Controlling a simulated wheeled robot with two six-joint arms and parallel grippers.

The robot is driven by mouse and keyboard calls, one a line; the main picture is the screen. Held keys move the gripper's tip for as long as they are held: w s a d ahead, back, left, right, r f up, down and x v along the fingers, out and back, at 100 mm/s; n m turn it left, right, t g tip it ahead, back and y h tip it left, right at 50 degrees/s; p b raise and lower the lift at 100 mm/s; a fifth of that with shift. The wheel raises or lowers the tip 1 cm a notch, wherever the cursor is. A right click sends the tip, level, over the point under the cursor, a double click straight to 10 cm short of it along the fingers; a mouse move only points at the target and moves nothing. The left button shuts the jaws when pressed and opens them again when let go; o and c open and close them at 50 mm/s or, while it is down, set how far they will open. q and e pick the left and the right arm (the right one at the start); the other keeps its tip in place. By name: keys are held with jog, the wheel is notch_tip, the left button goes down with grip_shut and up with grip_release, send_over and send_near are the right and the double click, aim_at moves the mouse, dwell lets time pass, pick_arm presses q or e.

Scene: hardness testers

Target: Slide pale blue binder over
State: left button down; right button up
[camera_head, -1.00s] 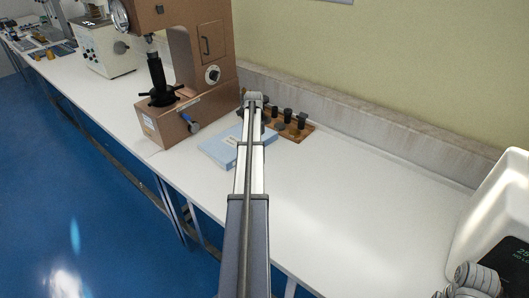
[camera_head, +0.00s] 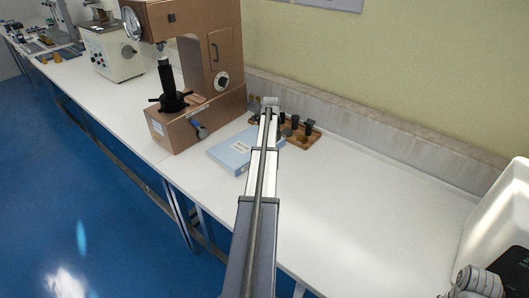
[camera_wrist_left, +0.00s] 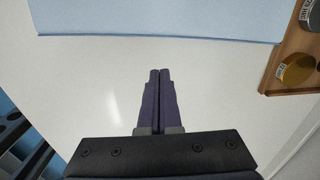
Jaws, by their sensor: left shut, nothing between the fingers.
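The pale blue binder (camera_head: 231,151) lies flat on the white bench, in front of the brown tester, with a small label on its cover. My left arm crosses in front of its right part in the head view, and my left gripper is hidden there behind the arm. In the left wrist view my left gripper (camera_wrist_left: 160,73) is shut and empty over bare white bench. The binder (camera_wrist_left: 160,18) spans the top of that view, its straight edge a little beyond the fingertips. The fingertips appear apart from it.
A brown tester (camera_head: 190,128) stands left of and behind the binder. A wooden tray (camera_head: 304,141) with several dark pieces is right of it; its edge also shows in the wrist view (camera_wrist_left: 275,62). A white machine (camera_head: 497,215) stands far right. The bench between is clear.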

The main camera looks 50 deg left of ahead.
pick_arm(q)
notch_tip(320, 180, up, 8)
jog(key=p, duration=0.6)
jog(key=shift+w+d+f, duration=0.1)
jog(key=shift+w+f, duration=0.05)
jog(key=w+d+n, duration=0.3)
jog(key=d, duration=1.6)
jog(key=w+d+n, duration=0.2)
jog(key=d, duration=1.7)
jog(key=s+d+n, duration=0.2)
jog(key=s+d, duration=0.2)
jog(key=d, duration=0.4)
jog(key=s+d+n, duration=0.2)
jog(key=s+d, duration=0.3)
jog(key=d, duration=0.4)
jog(key=s+d+n+y, duration=0.1)
jog(key=s+d+n, duration=0.1)
jog(key=s+d, duration=0.3)
jog(key=d, duration=0.4)
jog(key=shift+s+d, duration=0.25)
